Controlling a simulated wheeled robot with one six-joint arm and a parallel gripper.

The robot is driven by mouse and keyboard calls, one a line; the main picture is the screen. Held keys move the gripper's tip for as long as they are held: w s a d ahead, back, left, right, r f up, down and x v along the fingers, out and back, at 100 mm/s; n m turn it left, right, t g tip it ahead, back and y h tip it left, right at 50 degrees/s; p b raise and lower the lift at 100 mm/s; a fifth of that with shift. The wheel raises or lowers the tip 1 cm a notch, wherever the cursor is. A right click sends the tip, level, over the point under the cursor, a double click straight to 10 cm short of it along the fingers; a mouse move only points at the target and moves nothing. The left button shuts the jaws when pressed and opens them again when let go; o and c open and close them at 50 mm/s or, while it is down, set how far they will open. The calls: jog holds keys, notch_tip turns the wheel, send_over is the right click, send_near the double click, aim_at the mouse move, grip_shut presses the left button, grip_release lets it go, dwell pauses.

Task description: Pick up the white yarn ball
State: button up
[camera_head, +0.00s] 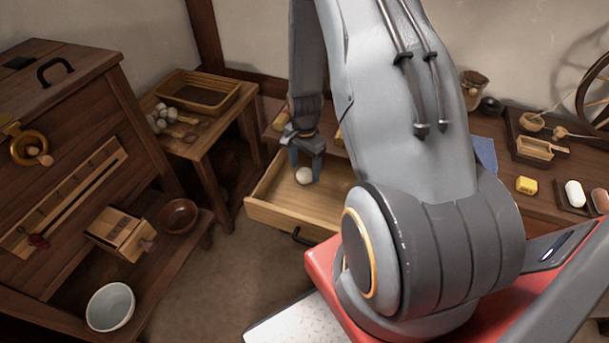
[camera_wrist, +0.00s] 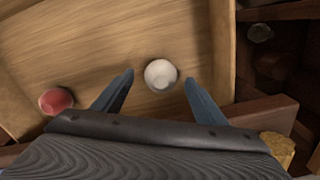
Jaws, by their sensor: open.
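The white yarn ball (camera_head: 303,175) lies in an open wooden drawer (camera_head: 275,213), below my gripper (camera_head: 306,165). In the wrist view the white yarn ball (camera_wrist: 160,74) sits between and slightly beyond the two blue fingertips of my gripper (camera_wrist: 158,78). The fingers are apart and empty, with a gap on each side of the ball. In the wrist view a red ball-like thing (camera_wrist: 56,100) lies in the drawer (camera_wrist: 100,45) to the left. My arm hides the right part of the drawer in the head view.
A small wooden table (camera_head: 205,130) with a tray and pale balls stands left of the drawer. A bench with a bowl (camera_head: 110,307) is at the lower left. The drawer walls stand close around my gripper.

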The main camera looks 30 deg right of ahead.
jog(key=shift+w+f, duration=0.1)
jog(key=shift+f, duration=1.3)
jog(key=c, duration=1.1)
